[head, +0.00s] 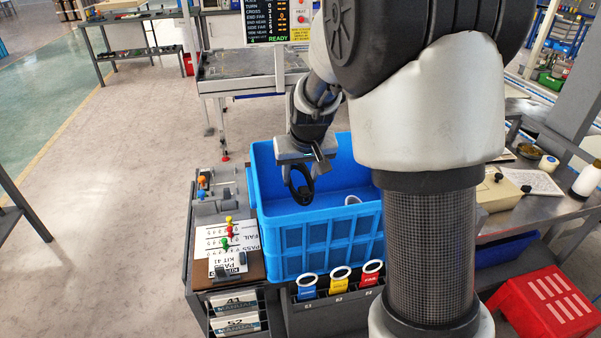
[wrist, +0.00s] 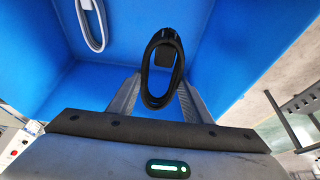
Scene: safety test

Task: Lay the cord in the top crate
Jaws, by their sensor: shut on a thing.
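The cord is a black coiled loop (head: 301,187) hanging from my gripper (head: 306,160) in the head view. It also shows as a black coil (wrist: 163,72) between the two fingers of my gripper (wrist: 160,95) in the wrist view. My gripper is shut on it. The cord is over the blue crate (head: 330,240), near its left part and around rim height; the exact height above the floor is unclear. A white coiled cord (wrist: 91,24) lies inside the crate, and part of it shows in the head view (head: 352,200). My arm hides the crate's right side.
Left of the crate is a panel with colored knobs and PASS/FAIL labels (head: 228,232). Blue, yellow and red tags (head: 340,282) stand in front of the crate. A red crate (head: 550,305) is at lower right. A steel bench (head: 515,215) with a bottle stands on the right.

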